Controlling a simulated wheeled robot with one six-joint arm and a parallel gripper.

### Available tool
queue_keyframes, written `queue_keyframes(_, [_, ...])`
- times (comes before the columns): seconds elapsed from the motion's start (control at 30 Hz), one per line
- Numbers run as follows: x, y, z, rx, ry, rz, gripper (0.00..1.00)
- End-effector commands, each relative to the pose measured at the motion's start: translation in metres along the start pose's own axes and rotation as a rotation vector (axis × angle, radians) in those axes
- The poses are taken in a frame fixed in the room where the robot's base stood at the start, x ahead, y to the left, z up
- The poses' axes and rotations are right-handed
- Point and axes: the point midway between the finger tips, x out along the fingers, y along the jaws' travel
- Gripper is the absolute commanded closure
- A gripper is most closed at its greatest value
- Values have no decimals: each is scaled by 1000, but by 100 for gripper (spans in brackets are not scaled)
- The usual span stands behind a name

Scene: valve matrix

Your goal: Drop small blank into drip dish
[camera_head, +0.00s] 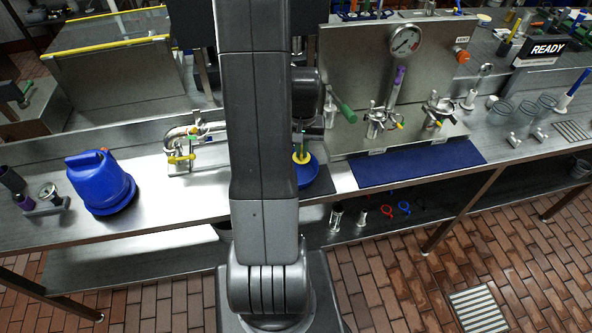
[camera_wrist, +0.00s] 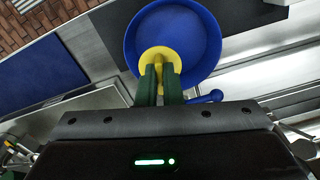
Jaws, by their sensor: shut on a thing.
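The small blank (camera_wrist: 153,56) is a yellow disc with a raised grip, held between the green fingers of my gripper (camera_wrist: 160,76), which is shut on it. The blue drip dish (camera_wrist: 196,42) is round and lies behind the blank in the wrist view. The blank overlaps the near left part of the dish; I cannot tell how high above the dish floor it is. In the head view the blank (camera_head: 301,158) shows against the dish (camera_head: 307,174), just right of my arm, which hides part of the dish.
A blue mat (camera_head: 420,164) lies right of the dish, before a steel panel with a gauge (camera_head: 405,40) and valve fittings. A pipe with a yellow-handled valve (camera_head: 181,157) stands left of my arm. A blue jug (camera_head: 100,183) is further left.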

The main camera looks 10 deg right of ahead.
Motion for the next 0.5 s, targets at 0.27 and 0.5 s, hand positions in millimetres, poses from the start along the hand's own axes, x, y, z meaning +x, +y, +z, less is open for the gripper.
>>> queue_keyframes(0.27, [36,0,0,0,0,0,100])
queue_keyframes(0.5, [39,0,0,0,0,0,100])
